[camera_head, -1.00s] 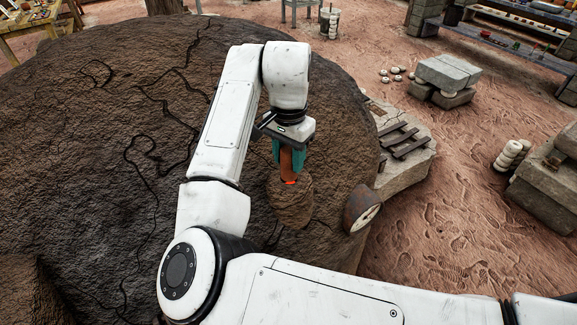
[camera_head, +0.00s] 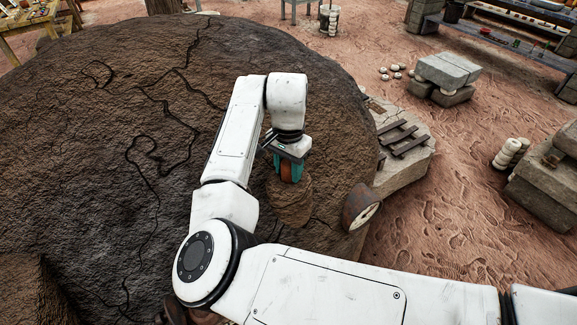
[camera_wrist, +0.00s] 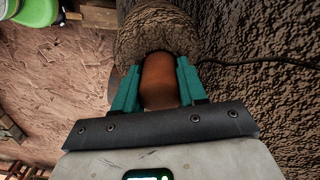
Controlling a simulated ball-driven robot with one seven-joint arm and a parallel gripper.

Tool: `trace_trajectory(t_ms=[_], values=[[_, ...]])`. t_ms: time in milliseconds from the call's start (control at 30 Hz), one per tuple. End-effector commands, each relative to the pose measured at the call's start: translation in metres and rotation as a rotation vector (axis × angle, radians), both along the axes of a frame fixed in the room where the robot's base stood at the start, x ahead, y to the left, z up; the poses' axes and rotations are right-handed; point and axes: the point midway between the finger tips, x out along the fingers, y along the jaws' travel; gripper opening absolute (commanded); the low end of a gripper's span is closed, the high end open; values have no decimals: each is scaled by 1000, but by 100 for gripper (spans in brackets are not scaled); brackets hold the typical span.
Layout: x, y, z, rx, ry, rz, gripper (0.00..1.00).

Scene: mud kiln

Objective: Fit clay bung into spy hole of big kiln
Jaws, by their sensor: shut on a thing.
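The big kiln (camera_head: 95,150) is a large brown mud dome with black cracks. Its spy hole opens in a rounded clay collar (camera_head: 289,208) that juts from the kiln's near right side; the collar also shows at the top of the wrist view (camera_wrist: 155,27). My gripper (camera_head: 290,172) is shut on the orange-brown clay bung (camera_wrist: 160,82), held between two teal fingers. The fingertips are right at the collar. The bung's far end lies at or inside the collar's mouth, which it hides. I cannot tell how deep it sits.
Stone benches and stacked white discs (camera_head: 508,153) stand at the right. Bare reddish ground lies between.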

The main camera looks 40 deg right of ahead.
Motion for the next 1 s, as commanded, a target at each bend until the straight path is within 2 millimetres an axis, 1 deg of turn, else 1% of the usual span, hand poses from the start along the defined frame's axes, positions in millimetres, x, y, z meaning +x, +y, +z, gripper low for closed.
trace_trajectory(t_ms=[33, 267, 500, 633, 767, 1000], values=[[0, 0, 0, 0, 0, 0, 44], [0, 0, 0, 0, 0, 0, 66], [0, 0, 0, 0, -1, 0, 67], [0, 0, 7, -1, -2, 0, 67], [1, -1, 27, -1, -4, -2, 67], [1, -1, 76, -1, -4, -1, 67]])
